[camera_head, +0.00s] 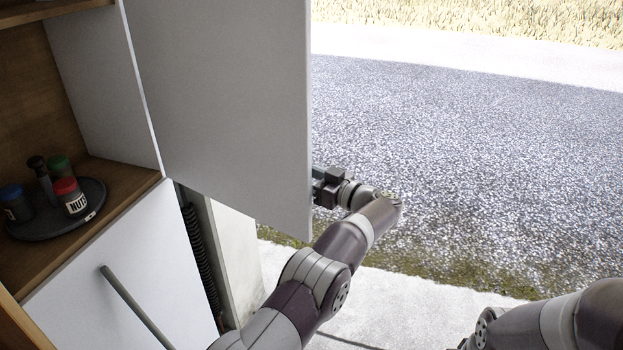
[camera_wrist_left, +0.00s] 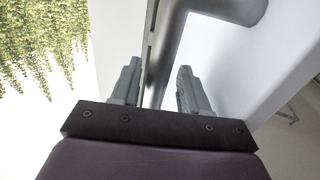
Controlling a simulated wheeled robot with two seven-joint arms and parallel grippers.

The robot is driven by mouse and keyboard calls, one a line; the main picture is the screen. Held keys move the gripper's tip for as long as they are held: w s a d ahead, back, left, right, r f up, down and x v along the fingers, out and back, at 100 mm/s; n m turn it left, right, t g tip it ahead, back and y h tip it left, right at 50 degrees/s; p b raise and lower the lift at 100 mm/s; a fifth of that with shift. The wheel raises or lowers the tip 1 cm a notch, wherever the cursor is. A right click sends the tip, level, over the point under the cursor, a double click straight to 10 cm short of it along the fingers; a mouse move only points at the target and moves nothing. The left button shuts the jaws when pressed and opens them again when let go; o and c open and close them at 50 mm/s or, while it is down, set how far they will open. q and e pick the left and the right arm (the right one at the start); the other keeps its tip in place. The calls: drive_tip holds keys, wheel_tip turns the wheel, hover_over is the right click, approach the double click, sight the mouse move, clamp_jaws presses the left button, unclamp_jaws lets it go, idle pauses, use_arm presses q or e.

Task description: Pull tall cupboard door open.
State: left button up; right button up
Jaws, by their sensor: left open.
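The tall cupboard door (camera_head: 225,105) is a plain white panel, swung wide open at the right of the cupboard (camera_head: 95,85). Its handle is hidden in the head view. My left gripper (camera_head: 318,187) is at the door's free right edge, partly hidden behind it. In the left wrist view the gripper's two fingers (camera_wrist_left: 158,75) are apart, with the thick grey bar handle (camera_wrist_left: 172,48) running in front of and between them. The fingers do not look closed on the bar; whether one touches it I cannot tell. My right gripper is out of view; only part of that arm shows.
A dark turntable (camera_head: 45,226) with several small jars stands on the wooden shelf (camera_head: 125,180). Below is a white lower door (camera_head: 150,265) with a grey bar handle (camera_head: 135,308). Open gravel (camera_head: 460,160) lies to the right, clear of objects.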

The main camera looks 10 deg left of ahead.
use_arm(q)
drive_tip(key=shift+a+f, duration=0.2)
drive_tip(key=shift+a, duration=0.2)
drive_tip(key=b+v, duration=0.3)
drive_tip(key=v, duration=0.9)
drive_tip(key=shift+s+d+b, duration=0.15)
drive_tip(key=shift+d+b, duration=0.15)
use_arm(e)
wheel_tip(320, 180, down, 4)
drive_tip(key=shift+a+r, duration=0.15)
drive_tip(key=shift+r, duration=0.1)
